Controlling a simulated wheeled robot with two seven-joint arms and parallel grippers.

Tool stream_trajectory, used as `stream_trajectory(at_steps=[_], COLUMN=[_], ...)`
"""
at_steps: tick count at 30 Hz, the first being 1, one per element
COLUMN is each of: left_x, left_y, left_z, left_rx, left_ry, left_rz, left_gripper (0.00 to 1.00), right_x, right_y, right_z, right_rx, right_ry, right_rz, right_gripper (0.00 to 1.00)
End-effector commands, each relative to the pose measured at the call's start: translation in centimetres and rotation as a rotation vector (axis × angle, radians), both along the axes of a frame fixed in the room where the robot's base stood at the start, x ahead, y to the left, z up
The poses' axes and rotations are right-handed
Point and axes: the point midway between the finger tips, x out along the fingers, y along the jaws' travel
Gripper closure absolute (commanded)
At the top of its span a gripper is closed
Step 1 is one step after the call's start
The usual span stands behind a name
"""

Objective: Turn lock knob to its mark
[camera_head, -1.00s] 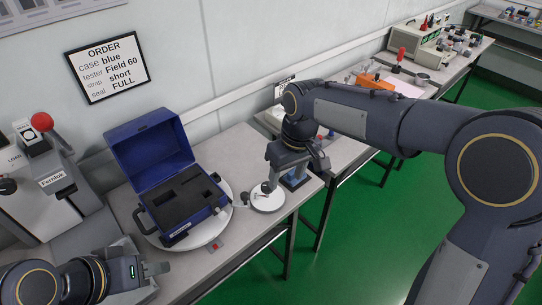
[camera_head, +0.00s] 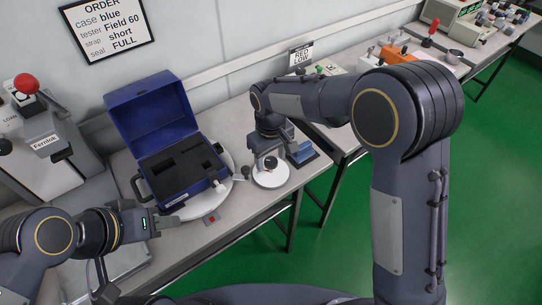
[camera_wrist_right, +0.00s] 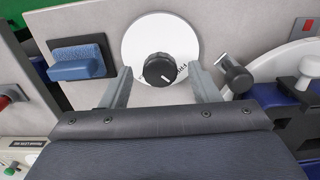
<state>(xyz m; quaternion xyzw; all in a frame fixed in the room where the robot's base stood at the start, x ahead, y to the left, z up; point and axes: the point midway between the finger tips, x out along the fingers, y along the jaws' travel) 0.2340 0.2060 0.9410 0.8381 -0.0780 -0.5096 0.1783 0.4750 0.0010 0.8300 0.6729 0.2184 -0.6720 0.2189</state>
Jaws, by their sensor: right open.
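The lock knob (camera_wrist_right: 160,68) is black and round with a white pointer line, which points to the lower right in the right wrist view. It sits on a white round dial (camera_wrist_right: 136,36) with small dark marks near its right side, too small to read. In the head view the dial (camera_head: 271,180) lies on the bench, right of the blue case. My right gripper (camera_wrist_right: 160,72) is open, one finger on each side of the knob with visible gaps. It also shows over the dial in the head view (camera_head: 268,160). My left gripper (camera_head: 172,219) hangs near the bench's front edge, apart from the case; its jaw opening is unclear.
The open blue case (camera_head: 152,112) stands on a white turntable (camera_head: 203,209). A blue block (camera_wrist_right: 80,63) on a dark base is beside the dial. A dark-headed lever (camera_wrist_right: 234,73) is close to one finger. An order sign (camera_head: 101,32) hangs on the wall.

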Motion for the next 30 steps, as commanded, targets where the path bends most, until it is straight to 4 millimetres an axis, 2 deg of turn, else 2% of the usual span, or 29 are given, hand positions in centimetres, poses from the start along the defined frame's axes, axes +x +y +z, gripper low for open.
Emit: stream_trajectory(at_steps=[7, 17, 25, 30], left_x=[0.0, 0.0, 0.0, 0.0], left_y=[0.0, 0.0, 0.0, 0.0], left_z=[0.0, 0.0, 0.1, 0.31], left_rx=[0.0, 0.0, 0.0, 0.0], left_ry=[0.0, 0.0, 0.0, 0.0], left_rz=[0.0, 0.0, 0.0, 0.0], left_gripper=[0.64, 0.64, 0.64, 0.64], right_x=[0.0, 0.0, 0.0, -0.02], right_y=[-0.04, -0.04, -0.05, -0.04], right_z=[-0.12, -0.08, -0.05, -0.02], right_rx=[0.0, 0.0, -0.001, -0.001], right_ry=[0.0, 0.0, 0.001, 0.002], right_rz=[-0.001, -0.001, -0.027, -0.1], right_gripper=[0.44, 0.88, 0.89, 0.89])
